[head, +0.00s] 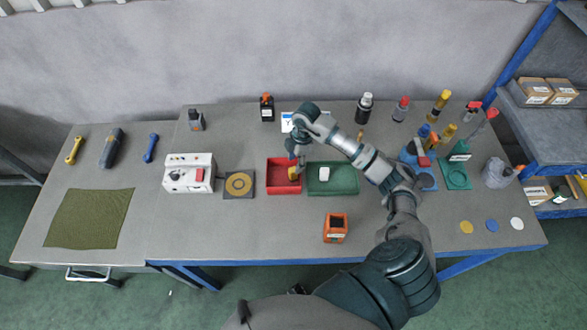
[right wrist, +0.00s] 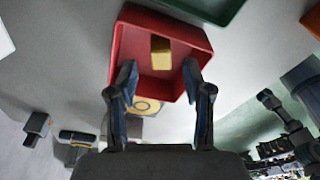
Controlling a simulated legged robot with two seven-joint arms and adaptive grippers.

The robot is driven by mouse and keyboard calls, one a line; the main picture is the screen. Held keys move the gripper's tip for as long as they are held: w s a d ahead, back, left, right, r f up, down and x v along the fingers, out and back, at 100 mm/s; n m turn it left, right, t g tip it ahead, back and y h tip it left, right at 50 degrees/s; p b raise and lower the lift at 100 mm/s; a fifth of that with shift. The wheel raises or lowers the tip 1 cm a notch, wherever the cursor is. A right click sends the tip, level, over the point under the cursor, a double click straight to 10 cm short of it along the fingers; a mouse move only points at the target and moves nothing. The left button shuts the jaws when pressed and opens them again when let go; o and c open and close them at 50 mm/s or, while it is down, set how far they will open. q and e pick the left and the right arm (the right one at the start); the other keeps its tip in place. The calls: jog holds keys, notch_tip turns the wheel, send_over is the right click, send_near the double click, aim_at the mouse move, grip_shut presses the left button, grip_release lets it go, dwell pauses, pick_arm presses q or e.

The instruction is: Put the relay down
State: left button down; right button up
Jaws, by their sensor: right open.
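A yellow block, perhaps the relay (right wrist: 161,52), lies in the red tray (right wrist: 130,45) in the right wrist view. In the head view the red tray (head: 276,181) stands mid-table, and a bit of yellow (head: 293,173) shows beside my gripper. My right gripper (head: 294,169) is over the right part of this tray. Its fingers (right wrist: 160,80) are spread apart in the wrist view, with nothing held between them and the block beyond their tips. My left gripper is not in view.
A green tray (head: 345,187) with a white object (head: 324,174) adjoins the red tray on the right. A round yellow ring on a dark plate (head: 239,185) and a white box (head: 188,173) stand left. An orange box (head: 335,228) is in front. Bottles line the back.

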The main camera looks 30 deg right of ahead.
notch_tip(320, 180, up, 7)
jog(key=shift+s+d+f, duration=0.1)
jog(key=shift+d, duration=0.25)
jog(key=shift+f, duration=0.1)
dwell(0.3)
